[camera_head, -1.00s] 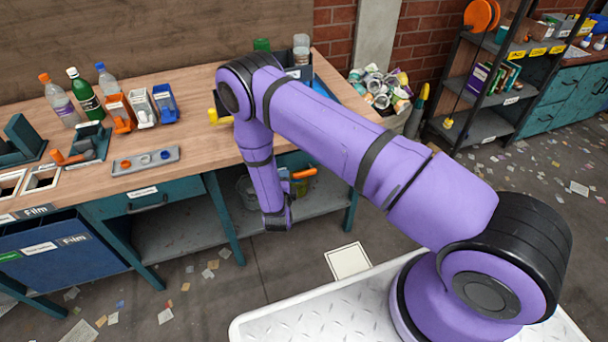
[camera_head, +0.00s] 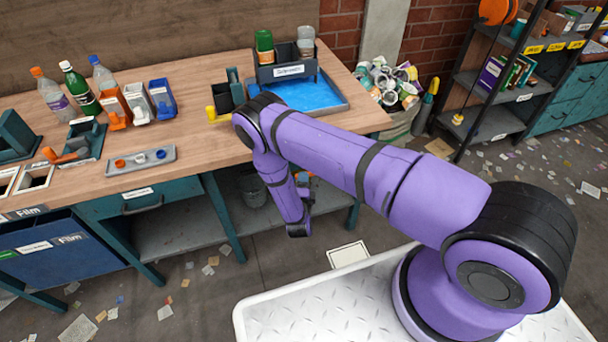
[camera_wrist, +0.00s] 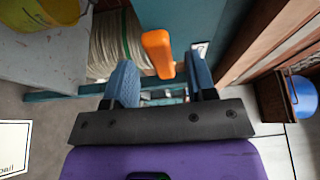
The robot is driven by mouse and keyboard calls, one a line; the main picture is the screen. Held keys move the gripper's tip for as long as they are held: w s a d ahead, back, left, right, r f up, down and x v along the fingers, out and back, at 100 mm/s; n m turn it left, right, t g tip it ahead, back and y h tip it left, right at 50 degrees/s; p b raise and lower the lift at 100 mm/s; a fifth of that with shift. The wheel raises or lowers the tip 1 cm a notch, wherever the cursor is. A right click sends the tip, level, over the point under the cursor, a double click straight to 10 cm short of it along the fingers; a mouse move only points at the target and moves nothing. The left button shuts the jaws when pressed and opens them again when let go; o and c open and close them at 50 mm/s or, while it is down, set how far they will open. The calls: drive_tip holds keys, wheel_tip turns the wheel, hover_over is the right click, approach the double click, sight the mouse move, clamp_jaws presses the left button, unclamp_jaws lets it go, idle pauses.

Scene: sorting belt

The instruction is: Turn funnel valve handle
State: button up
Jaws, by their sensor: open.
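An orange handle (camera_wrist: 158,52), which looks like the valve handle, stands out ahead of my gripper (camera_wrist: 162,82) in the wrist view. My gripper is open, with one blue-grey finger to each side of the line to the handle. The handle lies a little left of the middle between the fingertips; I see no contact. In the head view my forearm hangs down in front of the bench (camera_head: 215,140) and hides most of the handle's area. I cannot make out a funnel for certain.
A bucket (camera_head: 252,189) stands on the shelf below.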

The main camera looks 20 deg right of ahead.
drive_tip(key=shift+x, duration=1.95)
drive_tip(key=shift+c, duration=0.2)
clamp_jaws()
